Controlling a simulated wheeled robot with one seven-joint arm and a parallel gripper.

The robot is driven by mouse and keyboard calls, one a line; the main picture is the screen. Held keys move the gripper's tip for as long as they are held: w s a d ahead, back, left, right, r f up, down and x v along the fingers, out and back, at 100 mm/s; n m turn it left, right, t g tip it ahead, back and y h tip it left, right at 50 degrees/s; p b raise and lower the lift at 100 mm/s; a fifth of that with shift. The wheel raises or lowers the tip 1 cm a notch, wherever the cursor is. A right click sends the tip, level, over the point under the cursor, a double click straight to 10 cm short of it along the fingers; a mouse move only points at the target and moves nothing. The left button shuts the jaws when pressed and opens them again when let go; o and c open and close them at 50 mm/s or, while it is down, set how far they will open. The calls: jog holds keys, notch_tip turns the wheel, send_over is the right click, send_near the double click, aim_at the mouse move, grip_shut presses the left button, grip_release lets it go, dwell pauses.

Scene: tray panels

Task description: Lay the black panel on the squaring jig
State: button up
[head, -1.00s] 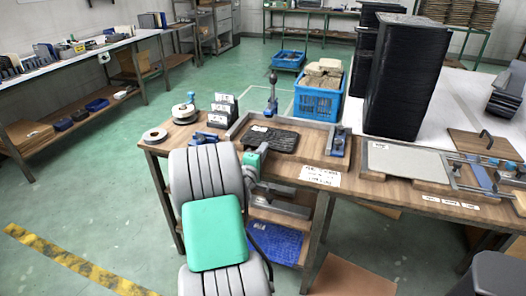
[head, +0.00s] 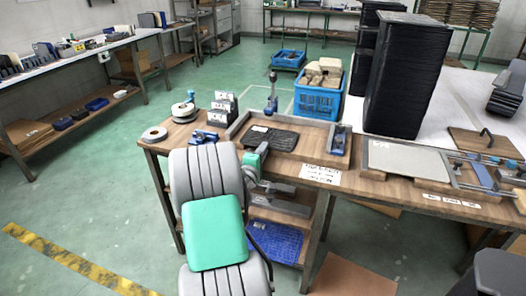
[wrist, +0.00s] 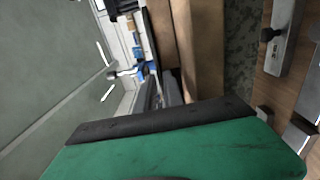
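The black panel (head: 272,138), dark with ribbed lines and a small pale label, lies flat or nearly flat inside a wooden frame on the left of the bench. This frame, which I take for the squaring jig (head: 235,124), has raised wooden sides and blue-and-grey clamps. My gripper (head: 260,155) is at the near edge of the panel, by the front of the jig. Its fingers are too small to make out there.
A tall stack of black panels (head: 405,82) stands behind the bench. A blue crate (head: 318,103) of wrapped bundles is behind the jig. A grey plate (head: 395,160) in another fixture lies to the right. Tape (head: 155,134) and card holders (head: 222,110) stand to the left.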

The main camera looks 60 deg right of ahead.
jog(key=o, duration=0.4)
jog(key=s+a, duration=0.1)
jog(key=a, duration=0.6)
jog(key=shift+a+b, duration=0.3)
jog(key=shift+a, duration=0.1)
jog(key=shift+s, duration=0.1)
